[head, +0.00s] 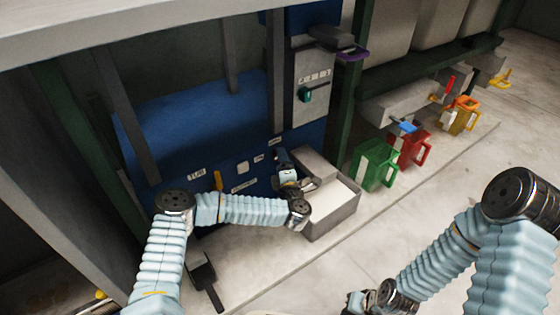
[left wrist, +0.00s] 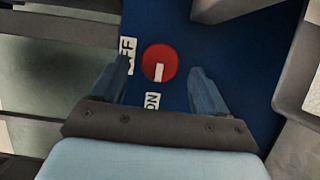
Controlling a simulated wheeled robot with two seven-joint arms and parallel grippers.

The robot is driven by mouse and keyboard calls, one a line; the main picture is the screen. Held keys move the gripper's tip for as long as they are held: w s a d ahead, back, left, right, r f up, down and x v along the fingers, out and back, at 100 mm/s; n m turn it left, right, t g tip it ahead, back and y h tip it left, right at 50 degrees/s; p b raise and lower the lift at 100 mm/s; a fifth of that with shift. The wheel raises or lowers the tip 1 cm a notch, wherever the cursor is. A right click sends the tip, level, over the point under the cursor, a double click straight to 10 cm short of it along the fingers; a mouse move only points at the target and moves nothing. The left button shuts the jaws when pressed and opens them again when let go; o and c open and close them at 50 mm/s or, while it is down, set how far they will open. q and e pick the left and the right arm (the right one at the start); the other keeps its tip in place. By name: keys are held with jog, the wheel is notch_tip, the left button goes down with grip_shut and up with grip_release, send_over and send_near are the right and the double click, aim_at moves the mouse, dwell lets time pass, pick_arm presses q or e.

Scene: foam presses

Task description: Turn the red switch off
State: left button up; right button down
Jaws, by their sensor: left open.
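The red switch (left wrist: 159,54) is a round red dial with a white bar, set on a blue panel (left wrist: 180,20). In the left wrist view its white bar points down toward the ON label (left wrist: 152,101). The OFF label (left wrist: 128,55) is to its left. My left gripper (left wrist: 161,68) is open and empty, its two fingers on either side of the switch; I cannot tell whether they touch it. In the head view my left gripper (head: 286,163) is at the lower part of the blue panel and hides the switch. My right gripper (head: 358,301) is at the bottom edge, partly cut off.
A grey box (head: 345,213) stands right of my left gripper, close to the panel. A teal knob (head: 306,95) is on a grey plate above. Green (head: 372,166), red (head: 415,150) and yellow (head: 460,118) cans stand right. The floor between the arms is clear.

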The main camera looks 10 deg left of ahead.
pick_arm(q)
jog(key=x, duration=0.2)
jog(key=shift+w+a, duration=0.15)
jog(key=shift+w, duration=0.15)
jog(key=c, duration=1)
jog(key=shift+w+d+r+m+g+y+p, duration=0.1)
jog(key=shift+m+g+y+p, duration=0.3)
jog(key=shift+m+g+p, duration=1.25)
jog(key=shift+d+r+m+g+y+p, duration=0.15)
jog(key=shift+m+g+y+p, duration=0.45)
jog(key=shift+m+p, duration=1.95)
jog(key=shift+w+d+f+m+g+y+p, duration=0.1)
jog(key=shift+m+g+y+p, duration=0.1)
jog(key=shift+m+g+p, duration=1.85)
jog(key=shift+m+t+b, duration=0.5)
jog(key=shift+m+t, duration=0.15)
jog(key=shift+t, duration=0.05)
